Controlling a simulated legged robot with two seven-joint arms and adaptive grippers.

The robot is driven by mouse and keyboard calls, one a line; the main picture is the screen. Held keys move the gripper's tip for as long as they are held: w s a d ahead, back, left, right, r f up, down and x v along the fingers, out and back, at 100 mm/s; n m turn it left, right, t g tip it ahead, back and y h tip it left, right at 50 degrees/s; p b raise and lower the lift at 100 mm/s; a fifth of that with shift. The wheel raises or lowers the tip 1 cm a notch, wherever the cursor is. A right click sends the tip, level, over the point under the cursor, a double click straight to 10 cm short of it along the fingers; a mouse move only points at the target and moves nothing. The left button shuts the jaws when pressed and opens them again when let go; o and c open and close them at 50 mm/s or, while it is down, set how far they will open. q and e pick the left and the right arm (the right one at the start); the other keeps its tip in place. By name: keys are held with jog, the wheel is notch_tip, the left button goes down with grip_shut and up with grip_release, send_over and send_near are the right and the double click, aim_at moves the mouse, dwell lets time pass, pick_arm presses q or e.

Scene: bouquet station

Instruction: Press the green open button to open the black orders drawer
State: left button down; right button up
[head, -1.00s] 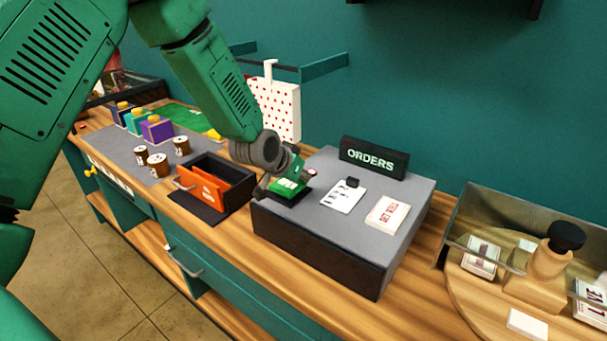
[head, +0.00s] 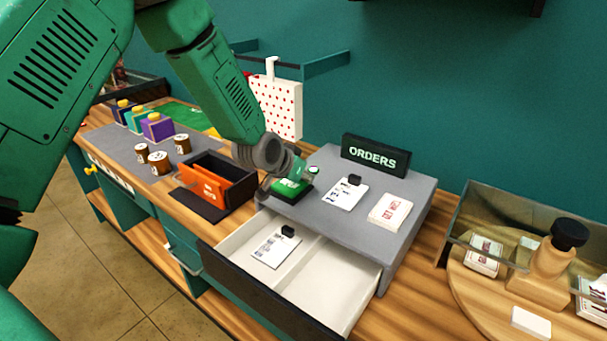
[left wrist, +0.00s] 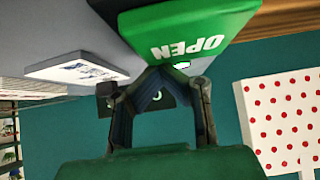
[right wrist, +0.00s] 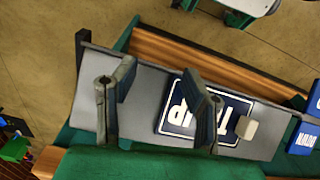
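The black-fronted orders drawer (head: 262,290) stands pulled out from the grey cabinet (head: 338,215). Its white inside has a divider, and a white card (head: 275,248) with a black clip lies in the left compartment. The green open button (head: 290,189) sits on its dark base at the cabinet's left end. It also shows in the left wrist view, marked OPEN (left wrist: 190,30). My left gripper (head: 287,178) is at the button, its fingertips (left wrist: 155,72) together at the button's edge; exact contact is unclear. My right gripper (right wrist: 157,100) is open and empty, outside the head view.
An ORDERS sign (head: 375,155), a clipped card (head: 345,193) and a white card stack (head: 390,212) are on the cabinet. A black box (head: 240,184) with orange dividers stands left. A round wooden board (head: 475,300) is right. The right wrist view shows a blue lettered card (right wrist: 182,108).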

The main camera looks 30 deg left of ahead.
pick_arm(q)
notch_tip(320, 180, up, 4)
jog(key=p, duration=0.2)
jog(key=shift+r+p, duration=0.15)
jog(key=shift+p, duration=0.25)
jog(key=b+v, duration=0.2)
jog(key=v, duration=0.7)
jog(key=shift+s, duration=0.3)
jog(key=shift+a+r, duration=0.15)
